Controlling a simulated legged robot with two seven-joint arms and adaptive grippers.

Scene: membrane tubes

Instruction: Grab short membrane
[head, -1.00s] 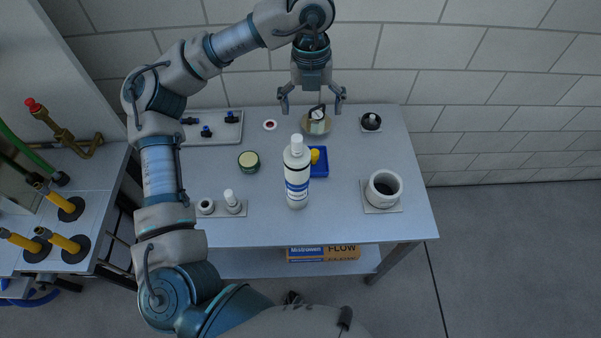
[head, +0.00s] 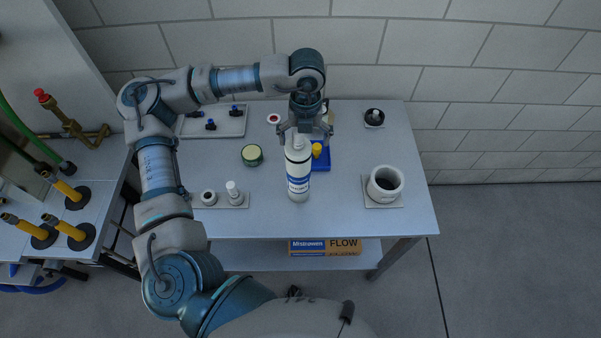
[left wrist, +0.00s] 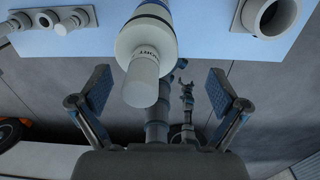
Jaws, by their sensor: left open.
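The short membrane (head: 298,172) is a white upright cylinder with a blue-marked label and a narrower white cap, standing on the table. In the left wrist view its cap (left wrist: 142,78), with partly legible dark lettering, points toward the camera near the middle. My left gripper (head: 305,132) points down at the upper end of the membrane in the head view. Its two fingers (left wrist: 158,90) are spread wide, one on each side of the cap in the left wrist view, and no contact shows.
A white ring on a plate (head: 384,184) is at the right, and small white fittings (head: 233,192) are at the front left.

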